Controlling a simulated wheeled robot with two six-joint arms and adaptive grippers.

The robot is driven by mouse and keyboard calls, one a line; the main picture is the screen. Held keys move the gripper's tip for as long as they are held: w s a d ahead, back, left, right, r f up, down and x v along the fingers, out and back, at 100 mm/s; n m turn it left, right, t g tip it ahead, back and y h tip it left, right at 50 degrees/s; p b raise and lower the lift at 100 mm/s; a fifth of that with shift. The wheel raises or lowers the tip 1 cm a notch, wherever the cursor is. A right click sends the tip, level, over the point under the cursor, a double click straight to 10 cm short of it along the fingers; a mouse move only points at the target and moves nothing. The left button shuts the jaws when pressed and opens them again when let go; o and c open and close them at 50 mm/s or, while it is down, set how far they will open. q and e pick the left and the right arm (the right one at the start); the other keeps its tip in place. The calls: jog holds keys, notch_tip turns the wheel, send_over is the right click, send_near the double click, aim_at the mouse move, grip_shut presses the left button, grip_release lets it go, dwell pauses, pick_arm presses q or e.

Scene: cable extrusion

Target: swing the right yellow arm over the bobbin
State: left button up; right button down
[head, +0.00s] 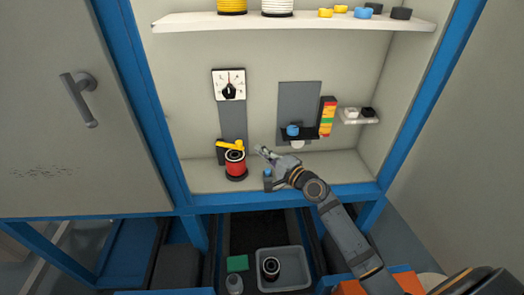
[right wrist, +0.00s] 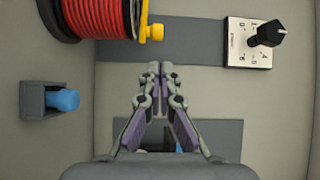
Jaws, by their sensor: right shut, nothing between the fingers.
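The red bobbin (head: 236,171) stands upright on the floor of the cabinet, left of centre. A yellow arm (head: 230,145) shows just above and behind the bobbin's top; I cannot tell whether it lies over the bobbin or only behind it. In the right wrist view the bobbin (right wrist: 85,18) is at the upper left, with a yellow part (right wrist: 152,32) beside its rim. My right gripper (head: 262,152) is shut and empty, a little right of the bobbin and apart from it. Its closed fingers show in the right wrist view (right wrist: 160,68). My left gripper is out of view.
A dial with a black knob (head: 229,85) is on the back wall. A blue button on a grey block (head: 268,178) stands right of the bobbin. A grey panel (head: 300,97) and a coloured light stack (head: 327,116) are to the right. Spools line the shelf (head: 300,22) above.

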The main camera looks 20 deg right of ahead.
aim_at(237, 145)
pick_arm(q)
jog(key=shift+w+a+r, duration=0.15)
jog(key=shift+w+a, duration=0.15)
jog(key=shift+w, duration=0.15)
pick_arm(e)
jog(key=x, duration=0.7)
jog(key=shift+m+t+h, duration=0.3)
jog(key=shift+m+h, duration=0.4)
jog(key=shift+h, duration=0.2)
jog(key=s+a+p, duration=0.3)
jog(key=p, duration=0.1)
jog(key=shift+s+a, duration=0.15)
jog(key=shift+s, duration=0.2)
jog(key=shift+w+f, duration=0.1)
jog(key=shift+f, duration=0.15)
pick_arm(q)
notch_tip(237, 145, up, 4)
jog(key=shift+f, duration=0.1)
